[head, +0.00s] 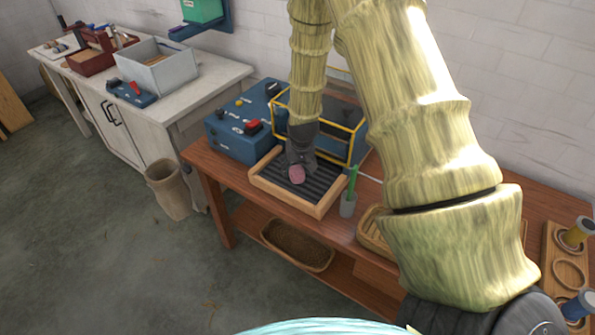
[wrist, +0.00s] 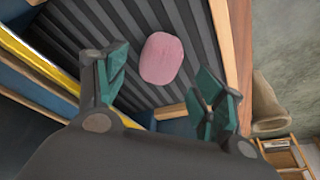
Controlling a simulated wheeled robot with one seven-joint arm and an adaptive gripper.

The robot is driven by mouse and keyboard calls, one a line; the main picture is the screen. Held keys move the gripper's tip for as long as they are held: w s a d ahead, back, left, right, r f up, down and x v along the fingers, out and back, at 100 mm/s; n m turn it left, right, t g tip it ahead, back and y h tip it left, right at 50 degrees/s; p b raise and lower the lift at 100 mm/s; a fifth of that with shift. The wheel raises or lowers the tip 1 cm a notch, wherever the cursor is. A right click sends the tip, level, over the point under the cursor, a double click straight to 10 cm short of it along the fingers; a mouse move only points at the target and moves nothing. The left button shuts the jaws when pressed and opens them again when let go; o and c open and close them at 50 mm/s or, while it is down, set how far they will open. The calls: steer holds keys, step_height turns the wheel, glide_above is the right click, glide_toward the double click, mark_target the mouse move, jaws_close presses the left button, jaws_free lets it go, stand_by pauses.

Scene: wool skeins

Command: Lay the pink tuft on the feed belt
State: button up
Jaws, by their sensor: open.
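The pink tuft (wrist: 162,59) is a small rounded block. It lies on the dark ribbed feed belt (wrist: 109,38), which has a wooden frame. In the head view the tuft (head: 297,174) shows at the tip of my gripper (head: 299,163), over the framed belt (head: 324,188). In the wrist view my gripper (wrist: 163,92) has its green-padded fingers spread apart, with nothing between them. The tuft is beyond the fingertips, apart from both. My gripper hides part of the belt in the head view.
A blue machine (head: 237,129) with a yellow guard frame (head: 338,146) stands behind the belt. A grey cup (head: 348,206) with green sticks is close at the belt's right. A wooden tray (head: 374,233) lies further right on the brown workbench (head: 228,190).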

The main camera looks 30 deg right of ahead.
steer(key=d+b+v, duration=0.1)
steer(key=v, duration=0.7)
steer(key=shift+a+r+b, duration=0.25)
steer(key=shift+a+b, duration=0.1)
steer(key=shift+a, duration=0.2)
